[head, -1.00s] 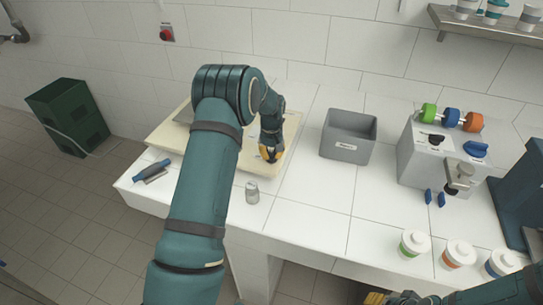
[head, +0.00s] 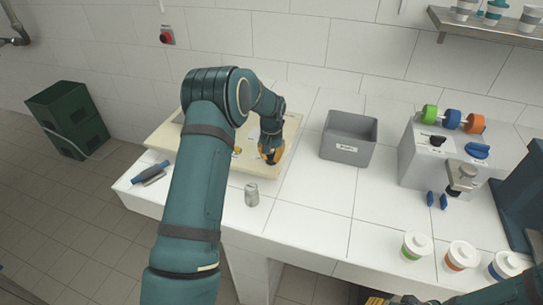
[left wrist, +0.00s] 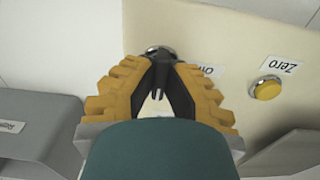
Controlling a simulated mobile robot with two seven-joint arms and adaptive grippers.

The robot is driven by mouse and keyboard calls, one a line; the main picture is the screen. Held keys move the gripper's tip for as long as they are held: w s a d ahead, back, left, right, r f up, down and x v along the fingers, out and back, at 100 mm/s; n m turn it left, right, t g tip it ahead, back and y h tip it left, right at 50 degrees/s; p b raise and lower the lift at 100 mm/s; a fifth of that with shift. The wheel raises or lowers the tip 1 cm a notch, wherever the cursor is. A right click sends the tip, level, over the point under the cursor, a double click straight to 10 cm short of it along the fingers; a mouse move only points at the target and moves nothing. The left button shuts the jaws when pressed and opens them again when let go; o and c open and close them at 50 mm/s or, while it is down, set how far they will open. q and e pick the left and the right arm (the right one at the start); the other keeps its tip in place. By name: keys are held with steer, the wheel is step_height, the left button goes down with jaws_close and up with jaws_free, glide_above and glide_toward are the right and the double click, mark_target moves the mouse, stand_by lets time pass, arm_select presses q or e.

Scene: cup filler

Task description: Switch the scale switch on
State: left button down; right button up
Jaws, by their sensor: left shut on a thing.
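The cream scale (head: 292,128) lies on the white counter, partly behind my left arm; its panel also fills the upper right of the left wrist view (left wrist: 225,25). The scale switch (left wrist: 160,52) shows only as a metal collar at my fingertips. A partly covered label lies beside it. My left gripper (head: 271,155) points down at the scale's front right; in the left wrist view (left wrist: 158,85) its fingers close on the switch's lever, which they hide. I cannot tell the switch's position. My right gripper (head: 376,300) barely shows at the bottom edge.
A yellow button (left wrist: 267,88) labelled Zero is beside the switch. A grey bin (head: 348,138) stands right of the scale. A small metal cylinder (head: 252,194) and a blue-handled tool (head: 150,173) lie near the front edge. Lidded cups (head: 416,246) and a grey machine (head: 425,165) are farther right.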

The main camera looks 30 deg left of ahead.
mark_target(272, 155)
arm_select(q)
steer(key=shift+s+f, duration=0.1)
steer(key=shift+f, duration=0.05)
steer(key=c, duration=1)
jaws_free()
step_height(272, 155, up, 12)
steer(key=shift+r, duration=0.1)
